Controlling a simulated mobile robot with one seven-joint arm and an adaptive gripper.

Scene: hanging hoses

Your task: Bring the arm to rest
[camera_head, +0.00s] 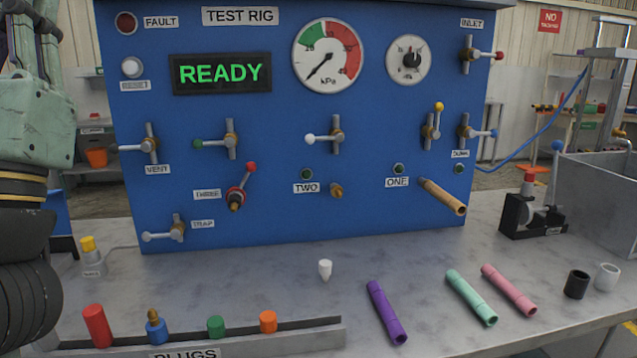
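Part of my own arm fills the left edge of the head view, with a pale green link, a dark band with yellow rings and a black ribbed part. It stands in front of the left side of the blue test rig (385,135). I cannot make out my gripper's fingers. A tan hose (441,197) sticks out from the rig below the label ONE. Purple (386,312), green (471,298) and pink (508,290) hoses lie apart on the grey bench. The rig's display (221,73) reads READY.
A plug rack (200,341) at the front left holds red, blue, green and orange plugs. A white plug (325,270) stands behind it. Black (576,284) and white (607,277) cups, a black clamp device (532,214) and a grey bin (603,200) are right. The bench middle is mostly clear.

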